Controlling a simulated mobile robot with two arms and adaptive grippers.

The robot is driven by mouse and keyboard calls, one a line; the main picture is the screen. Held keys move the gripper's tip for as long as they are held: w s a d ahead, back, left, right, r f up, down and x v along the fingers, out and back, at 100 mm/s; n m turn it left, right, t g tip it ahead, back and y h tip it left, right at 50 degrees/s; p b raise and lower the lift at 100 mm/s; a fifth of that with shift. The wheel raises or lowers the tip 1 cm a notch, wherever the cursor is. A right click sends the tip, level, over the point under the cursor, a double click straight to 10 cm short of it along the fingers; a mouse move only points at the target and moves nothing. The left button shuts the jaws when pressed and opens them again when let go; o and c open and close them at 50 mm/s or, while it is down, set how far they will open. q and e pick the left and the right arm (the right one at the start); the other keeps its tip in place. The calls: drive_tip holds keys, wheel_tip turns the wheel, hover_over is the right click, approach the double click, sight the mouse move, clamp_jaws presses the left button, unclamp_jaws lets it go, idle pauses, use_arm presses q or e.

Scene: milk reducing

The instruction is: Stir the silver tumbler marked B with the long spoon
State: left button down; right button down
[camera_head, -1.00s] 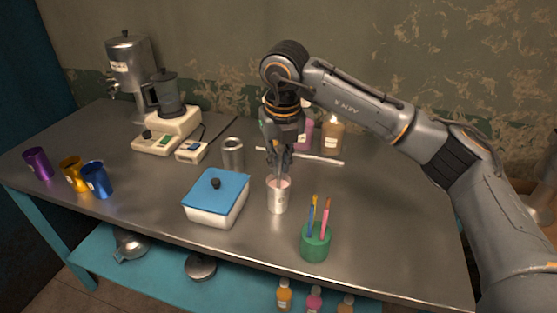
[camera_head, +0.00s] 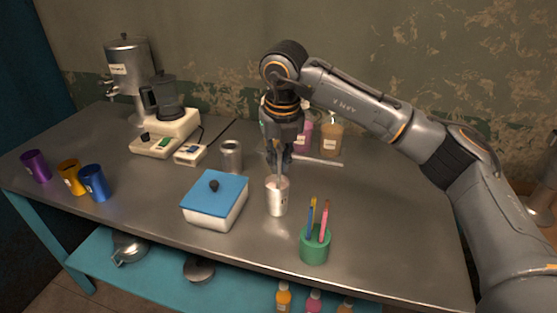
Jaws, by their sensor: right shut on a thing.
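A silver tumbler (camera_head: 277,199) stands upright near the middle front of the table, with pale pinkish contents at its rim. A small dark mark shows on its side, too small to read. My right gripper (camera_head: 279,160) points down just above this tumbler and is shut on the thin long spoon (camera_head: 279,174). The spoon reaches down into the tumbler; its lower end is hidden inside. A second silver tumbler (camera_head: 231,156) stands behind and to the left, with no gripper near it. My left gripper is not in view.
A white box with a blue lid (camera_head: 215,200) stands close left of the tumbler. A green pen cup (camera_head: 315,244) stands in front right. The table's right side is clear.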

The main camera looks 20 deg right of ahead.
drive_tip(key=shift+s+r+p, duration=0.2)
drive_tip(key=shift+r+p, duration=0.45)
drive_tip(key=shift+r, duration=0.45)
drive_tip(key=shift+s+r+p, duration=0.15)
drive_tip(key=shift+r+p, duration=0.55)
drive_tip(key=shift+r, duration=0.45)
drive_tip(key=shift+s+r+p, duration=0.2)
drive_tip(key=shift+r+p, duration=0.45)
drive_tip(key=shift+r, duration=0.55)
drive_tip(key=shift+r+p, duration=1.65)
drive_tip(key=shift+r, duration=0.8)
